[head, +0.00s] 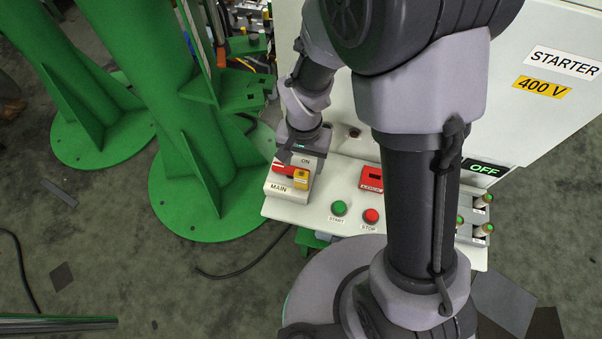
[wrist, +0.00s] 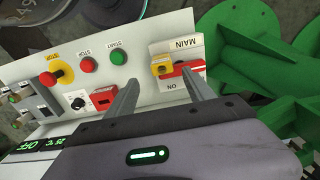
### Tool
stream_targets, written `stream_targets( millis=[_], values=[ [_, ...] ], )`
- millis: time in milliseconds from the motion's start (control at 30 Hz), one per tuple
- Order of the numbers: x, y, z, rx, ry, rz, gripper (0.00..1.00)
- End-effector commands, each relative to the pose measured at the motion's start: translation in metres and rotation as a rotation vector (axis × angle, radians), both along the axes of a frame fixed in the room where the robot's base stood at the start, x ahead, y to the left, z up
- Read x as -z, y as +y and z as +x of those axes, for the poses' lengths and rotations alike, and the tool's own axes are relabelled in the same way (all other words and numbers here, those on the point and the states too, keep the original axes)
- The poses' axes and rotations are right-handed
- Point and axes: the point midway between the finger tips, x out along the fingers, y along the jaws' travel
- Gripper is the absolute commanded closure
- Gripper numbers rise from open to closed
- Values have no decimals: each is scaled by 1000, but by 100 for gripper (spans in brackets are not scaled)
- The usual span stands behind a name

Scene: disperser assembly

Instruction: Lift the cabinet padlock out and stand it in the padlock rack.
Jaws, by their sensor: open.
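The yellow padlock (head: 301,179) sits at the red handle (head: 284,170) of the MAIN switch on the cabinet panel. In the wrist view the padlock (wrist: 161,66) shows beyond the fingertips, beside the red handle (wrist: 186,69). My gripper (wrist: 160,78) is open and empty, with its two fingers spread to either side of the padlock's place in the picture. I cannot tell the exact gap to it. A red block with a dark opening (head: 372,178), seen also in the wrist view (wrist: 103,97), looks like the padlock rack; its label is too small to read.
Green START (head: 338,208) and red STOP (head: 371,216) buttons sit at the panel's front. A yellow-and-red knob (wrist: 56,75) and a black rotary switch (wrist: 77,102) are also on the panel. A green column (head: 190,130) stands close to the left.

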Motion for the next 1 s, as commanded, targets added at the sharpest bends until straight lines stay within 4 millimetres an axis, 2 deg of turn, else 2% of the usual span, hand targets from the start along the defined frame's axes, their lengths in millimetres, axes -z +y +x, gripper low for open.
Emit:
stream_targets(
  millis=[33,100,367,533,600,767,1000],
  values=[
    [20,0,-1,-1,4,-1,38],
    [34,0,-1,0,2,0,38],
    [61,2,0,-1,0,0,38],
    [96,4,0,-1,2,0,38],
    [102,4,0,0,0,0,38],
    [99,5,1,0,-1,1,38],
    [99,4,0,0,-1,1,83]
  ],
)
